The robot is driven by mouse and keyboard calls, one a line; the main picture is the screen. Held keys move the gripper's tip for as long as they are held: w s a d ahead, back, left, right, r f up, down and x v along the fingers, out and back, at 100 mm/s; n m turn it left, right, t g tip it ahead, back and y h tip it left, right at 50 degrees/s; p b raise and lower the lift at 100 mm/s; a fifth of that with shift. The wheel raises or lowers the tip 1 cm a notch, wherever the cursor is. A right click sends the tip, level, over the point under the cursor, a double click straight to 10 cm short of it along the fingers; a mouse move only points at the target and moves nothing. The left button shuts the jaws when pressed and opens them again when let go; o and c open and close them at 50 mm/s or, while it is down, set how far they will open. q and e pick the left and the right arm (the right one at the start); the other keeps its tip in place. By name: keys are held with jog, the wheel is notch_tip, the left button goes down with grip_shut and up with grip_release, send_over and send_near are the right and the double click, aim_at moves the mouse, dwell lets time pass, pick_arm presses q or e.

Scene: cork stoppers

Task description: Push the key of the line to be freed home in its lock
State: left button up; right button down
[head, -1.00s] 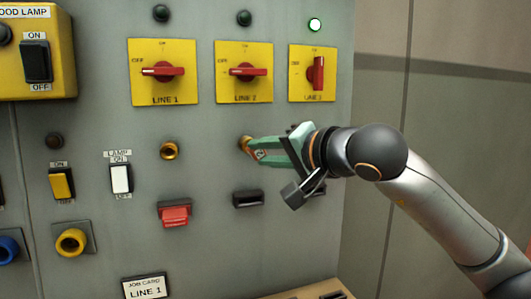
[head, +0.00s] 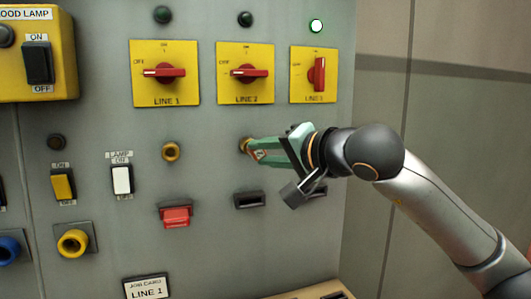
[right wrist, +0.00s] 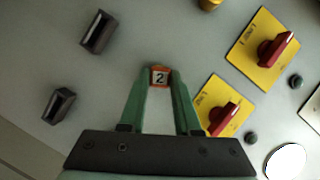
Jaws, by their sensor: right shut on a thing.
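My right gripper (head: 255,150) is shut on a key with an orange-red tag marked 2 (right wrist: 160,77). The key's end is at the brass lock (head: 245,145) below the LINE 2 switch (head: 244,73); how deep it sits cannot be told. The LINE 1 lock (head: 171,151) shows empty. The LINE 1 and LINE 2 handles lie level, and the LINE 3 handle (head: 319,74) stands upright. The job card (head: 146,288) reads LINE 1. My left gripper is not in view.
A red piece (head: 176,215) sits in the holder under LINE 1. The dark holder (head: 249,199) under LINE 2 looks empty. The lamp (head: 316,26) above LINE 3 is lit; the other two are dark. A white lamp switch (head: 122,180) is at left.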

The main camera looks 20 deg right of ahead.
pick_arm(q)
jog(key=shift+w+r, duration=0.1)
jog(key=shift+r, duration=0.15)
pick_arm(e)
jog(key=shift+w, duration=0.65)
jog(key=c, duration=0.5)
grip_release()
jog(key=shift+c, duration=0.2)
jog(key=shift+s, duration=0.1)
jog(key=shift+s+d, duration=0.1)
jog(key=shift+s, duration=0.1)
pick_arm(q)
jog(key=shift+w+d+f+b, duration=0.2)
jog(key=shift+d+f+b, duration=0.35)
jog(key=shift+b, duration=0.3)
pick_arm(e)
jog(key=v, duration=1.2)
